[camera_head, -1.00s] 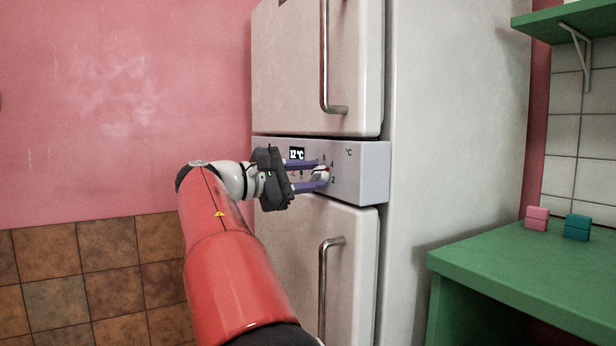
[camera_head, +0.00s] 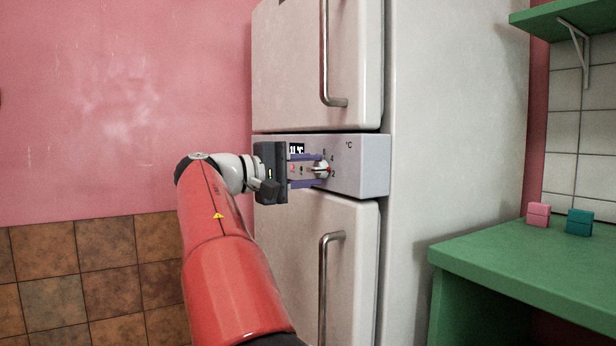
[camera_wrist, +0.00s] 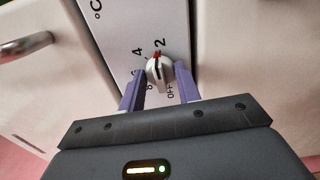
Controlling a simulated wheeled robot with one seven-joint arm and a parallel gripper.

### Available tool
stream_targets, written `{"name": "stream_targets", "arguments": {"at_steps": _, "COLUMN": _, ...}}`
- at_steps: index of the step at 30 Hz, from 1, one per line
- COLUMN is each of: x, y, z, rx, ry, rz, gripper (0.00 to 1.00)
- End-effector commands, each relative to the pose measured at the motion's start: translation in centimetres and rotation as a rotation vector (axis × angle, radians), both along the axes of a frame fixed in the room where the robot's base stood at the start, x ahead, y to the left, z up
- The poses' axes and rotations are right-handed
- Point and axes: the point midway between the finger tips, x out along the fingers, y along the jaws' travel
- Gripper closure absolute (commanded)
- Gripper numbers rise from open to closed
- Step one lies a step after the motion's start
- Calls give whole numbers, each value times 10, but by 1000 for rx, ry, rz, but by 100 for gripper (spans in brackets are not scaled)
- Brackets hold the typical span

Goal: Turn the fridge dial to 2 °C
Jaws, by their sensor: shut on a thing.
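The fridge dial (camera_head: 321,169) is a small pale knob with a red mark, on the panel (camera_head: 370,170) between the two fridge doors. In the wrist view the dial (camera_wrist: 161,73) has its red mark pointing close to the 2. My gripper (camera_head: 318,170) is shut on the dial, with one purple finger on each side of it. The wrist view shows both fingers of my gripper (camera_wrist: 159,78) beside the dial, partly hiding the scale. A small display (camera_head: 296,149) on the panel seems to read 11 °C.
The upper door handle (camera_head: 327,60) and lower door handle (camera_head: 325,280) stick out above and below the panel. A green counter (camera_head: 530,265) at the right carries a pink block (camera_head: 538,214) and a teal block (camera_head: 580,222). A green shelf (camera_head: 565,18) hangs above.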

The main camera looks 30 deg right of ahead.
Motion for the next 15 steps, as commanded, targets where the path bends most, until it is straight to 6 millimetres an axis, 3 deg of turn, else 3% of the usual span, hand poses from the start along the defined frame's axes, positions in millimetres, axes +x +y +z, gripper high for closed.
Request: {"name": "stream_targets", "arguments": {"at_steps": 15, "x": 0, "y": 0, "z": -2, "rx": 10, "ry": -218, "rz": -1, "gripper": 90}}
